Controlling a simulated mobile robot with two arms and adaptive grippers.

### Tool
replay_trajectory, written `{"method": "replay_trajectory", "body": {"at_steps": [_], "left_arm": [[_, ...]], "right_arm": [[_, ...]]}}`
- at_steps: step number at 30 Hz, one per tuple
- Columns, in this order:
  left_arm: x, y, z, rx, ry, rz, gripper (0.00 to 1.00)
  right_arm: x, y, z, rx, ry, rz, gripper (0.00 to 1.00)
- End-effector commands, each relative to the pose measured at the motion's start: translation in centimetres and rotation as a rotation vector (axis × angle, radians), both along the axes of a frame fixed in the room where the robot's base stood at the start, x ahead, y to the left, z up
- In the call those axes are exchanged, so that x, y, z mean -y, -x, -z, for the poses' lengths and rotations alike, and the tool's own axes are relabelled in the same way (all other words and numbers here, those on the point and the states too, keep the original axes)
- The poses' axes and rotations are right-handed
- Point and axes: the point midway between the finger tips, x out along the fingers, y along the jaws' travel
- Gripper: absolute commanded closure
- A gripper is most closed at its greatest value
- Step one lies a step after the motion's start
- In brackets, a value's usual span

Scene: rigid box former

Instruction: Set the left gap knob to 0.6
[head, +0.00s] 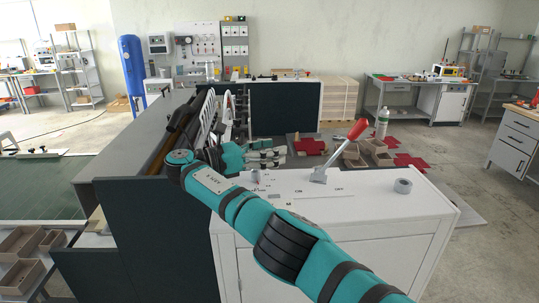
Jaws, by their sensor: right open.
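My right arm reaches in from the lower right, bends at the left and ends in my right gripper (281,157). The right gripper is open, with nothing seen between its fingers. It is beside the rollers and white guide plates (206,120) of the box former (141,186), beyond the white cabinet top. I cannot make out the left gap knob or its scale; the arm covers part of the machine there. My left gripper is not in view.
The white cabinet (405,212) carries a red-handled lever (345,147) and a grey tape roll (403,186). Behind it lie red box blanks (310,146), small cartons (354,157) and a bottle (382,123). A dark panel (284,108) stands beyond the gripper. The right-hand floor has free room.

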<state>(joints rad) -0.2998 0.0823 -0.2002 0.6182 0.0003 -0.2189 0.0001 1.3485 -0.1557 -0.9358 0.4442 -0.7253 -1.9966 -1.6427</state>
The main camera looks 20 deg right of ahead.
Motion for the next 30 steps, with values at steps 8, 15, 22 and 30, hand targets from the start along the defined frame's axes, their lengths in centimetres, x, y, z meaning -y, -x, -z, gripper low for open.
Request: {"method": "replay_trajectory", "body": {"at_steps": [8,15,22,30], "left_arm": [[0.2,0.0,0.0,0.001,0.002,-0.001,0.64],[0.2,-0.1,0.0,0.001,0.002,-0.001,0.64],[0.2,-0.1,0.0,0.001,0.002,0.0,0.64],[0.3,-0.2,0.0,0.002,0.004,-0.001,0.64]], "right_arm": [[-0.1,0.0,-5.6,0.004,-0.002,0.0,0.39],[-0.1,0.0,-8.3,0.0,-0.002,0.0,0.39],[-0.1,0.0,-8.6,-0.001,-0.002,-0.001,0.39],[-0.1,0.0,-8.6,-0.001,-0.002,-0.001,0.24]]}}
